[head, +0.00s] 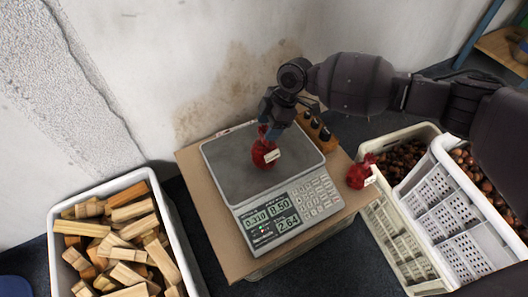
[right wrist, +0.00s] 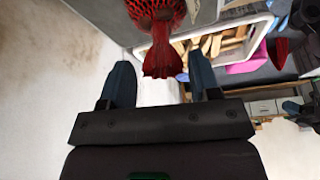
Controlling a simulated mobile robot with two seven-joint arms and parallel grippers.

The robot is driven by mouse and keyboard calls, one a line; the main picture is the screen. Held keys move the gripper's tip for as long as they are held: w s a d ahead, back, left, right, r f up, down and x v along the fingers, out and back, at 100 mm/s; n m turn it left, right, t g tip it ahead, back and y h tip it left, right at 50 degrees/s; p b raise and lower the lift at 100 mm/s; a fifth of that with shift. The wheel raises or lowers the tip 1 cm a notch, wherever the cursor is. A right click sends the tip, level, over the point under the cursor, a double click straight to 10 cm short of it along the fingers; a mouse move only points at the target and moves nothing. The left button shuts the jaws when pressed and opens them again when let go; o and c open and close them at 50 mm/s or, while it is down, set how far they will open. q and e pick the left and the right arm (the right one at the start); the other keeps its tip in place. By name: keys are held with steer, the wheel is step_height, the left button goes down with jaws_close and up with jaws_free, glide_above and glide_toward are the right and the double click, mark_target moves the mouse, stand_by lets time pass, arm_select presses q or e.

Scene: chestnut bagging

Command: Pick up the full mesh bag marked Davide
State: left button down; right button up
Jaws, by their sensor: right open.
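A full red mesh bag (head: 263,154) with a white tag stands on the scale plate (head: 232,165). A second red mesh bag (head: 357,176), also tagged, sits on the table right of the scale. The writing on both tags is too small to read, so I cannot tell which says Davide. My right gripper (head: 272,128) is open at the top of the bag on the scale. In the right wrist view, a red mesh bag's gathered neck (right wrist: 161,62) shows between the spread fingers, not gripped. My left gripper is not in view.
The scale's lit display (head: 270,220) faces the front of the cardboard-coloured table (head: 205,215). A wooden block with dark knobs (head: 318,130) stands behind the scale. A white crate of wood pieces (head: 148,178) is at left; pale crates of chestnuts (head: 440,215) are at right. A stained wall stands behind.

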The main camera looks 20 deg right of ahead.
mark_target(265, 147)
steer(key=x, duration=0.1)
steer(key=b+x, duration=0.1)
steer(key=x, duration=0.1)
steer(key=shift+s+d+f, duration=0.15)
steer(key=shift+s+f, duration=0.05)
steer(key=shift+f, duration=0.1)
steer(key=shift+w+a+f, duration=0.1)
steer(key=shift+a+f, duration=0.15)
steer(key=shift+f, duration=0.2)
steer(key=shift+r, duration=0.1)
jaws_close()
